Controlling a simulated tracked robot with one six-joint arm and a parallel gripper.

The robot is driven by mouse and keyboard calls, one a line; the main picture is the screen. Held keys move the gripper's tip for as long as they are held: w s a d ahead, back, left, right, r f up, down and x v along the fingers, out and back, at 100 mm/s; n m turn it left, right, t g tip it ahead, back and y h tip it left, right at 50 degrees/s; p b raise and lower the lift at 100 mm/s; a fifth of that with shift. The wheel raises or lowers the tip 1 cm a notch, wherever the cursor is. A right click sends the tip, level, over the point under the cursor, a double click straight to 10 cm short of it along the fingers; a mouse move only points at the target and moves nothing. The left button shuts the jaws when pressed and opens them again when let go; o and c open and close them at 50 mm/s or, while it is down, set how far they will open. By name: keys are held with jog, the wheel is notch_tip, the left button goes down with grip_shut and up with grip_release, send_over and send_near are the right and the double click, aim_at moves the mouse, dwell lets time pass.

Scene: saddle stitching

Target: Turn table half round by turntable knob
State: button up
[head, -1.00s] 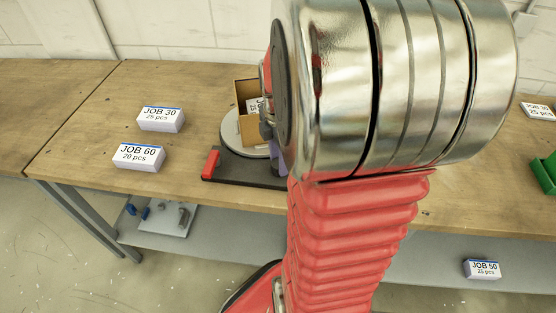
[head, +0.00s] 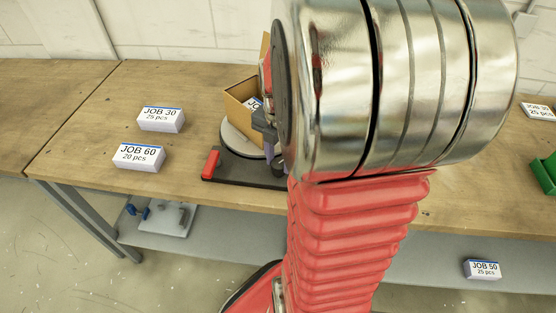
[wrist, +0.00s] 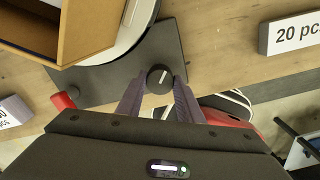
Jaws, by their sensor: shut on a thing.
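The turntable has a pale round disc (head: 236,145) on a dark base plate (head: 238,172), mostly hidden on its right side by my arm. An open brown cardboard box (head: 238,108) with a labelled block inside stands turned at an angle on the disc. In the wrist view the box (wrist: 95,30) and disc rim (wrist: 138,18) are at the upper left. The black turntable knob (wrist: 160,76) has a white line and sits on the base plate. My gripper (wrist: 158,88) is shut on the knob, one purple finger on each side.
A red part (head: 211,163) stands at the base plate's left end. Blocks JOB 30 (head: 160,119) and JOB 60 (head: 139,157) lie on the wooden bench left of the turntable. A green object (head: 546,173) is at the far right. JOB 50 (head: 482,269) lies on the lower shelf.

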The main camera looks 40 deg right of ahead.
aim_at(279, 163)
jog(key=o, duration=1.1)
jog(key=shift+c, duration=0.2)
jog(key=shift+r, duration=0.1)
notch_tip(279, 163, up, 14)
jog(key=shift+f, duration=0.2)
